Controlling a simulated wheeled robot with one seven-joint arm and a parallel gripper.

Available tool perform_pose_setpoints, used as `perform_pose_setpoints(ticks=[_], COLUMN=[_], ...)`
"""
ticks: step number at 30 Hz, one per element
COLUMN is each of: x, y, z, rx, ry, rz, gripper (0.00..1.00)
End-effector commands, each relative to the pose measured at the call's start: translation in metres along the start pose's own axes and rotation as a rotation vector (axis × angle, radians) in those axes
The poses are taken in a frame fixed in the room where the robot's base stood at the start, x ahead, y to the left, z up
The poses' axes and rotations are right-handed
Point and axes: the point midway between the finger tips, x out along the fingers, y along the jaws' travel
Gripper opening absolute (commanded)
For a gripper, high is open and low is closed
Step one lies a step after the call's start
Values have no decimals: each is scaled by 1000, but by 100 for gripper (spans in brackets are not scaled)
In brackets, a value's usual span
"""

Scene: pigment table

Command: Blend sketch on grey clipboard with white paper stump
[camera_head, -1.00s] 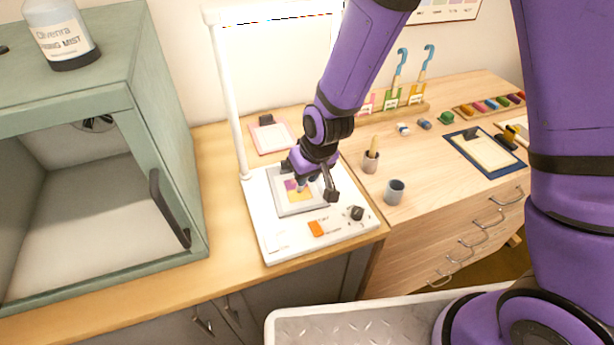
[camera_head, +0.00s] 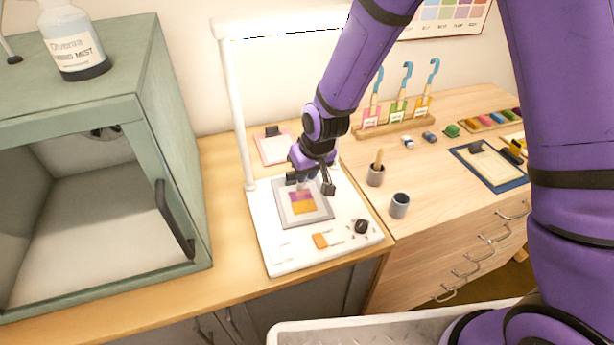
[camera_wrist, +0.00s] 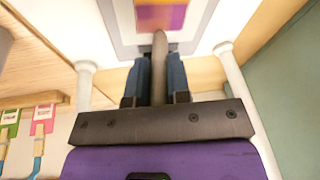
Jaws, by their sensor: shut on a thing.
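The grey clipboard (camera_head: 283,213) lies on the white lamp base, holding a sketch (camera_head: 302,203) with purple and orange-yellow patches. My gripper (camera_head: 302,182) is over the clipboard's back edge, shut on a slim stump. In the wrist view the stump (camera_wrist: 159,68) sits between the two dark blue fingers and looks grey-brown in shadow. Its tip is at the near edge of the sketch (camera_wrist: 160,17) there; I cannot tell whether it touches. The clipboard's clip is hidden behind my gripper.
A pink clipboard (camera_head: 272,150) lies behind. Grey cups (camera_head: 399,206) and a blue clipboard (camera_head: 515,181) are right. A green cabinet (camera_head: 170,110) stands left.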

Motion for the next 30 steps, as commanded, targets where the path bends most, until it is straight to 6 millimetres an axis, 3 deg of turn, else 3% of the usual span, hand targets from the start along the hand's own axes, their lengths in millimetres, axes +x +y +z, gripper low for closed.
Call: perform_pose_setpoints(ticks=[20, 30], x=[5, 1], y=[-19, -23], z=[-6, 10], rx=[-1, 0], ry=[-1, -1], rz=[0, 0], gripper=[0, 0])
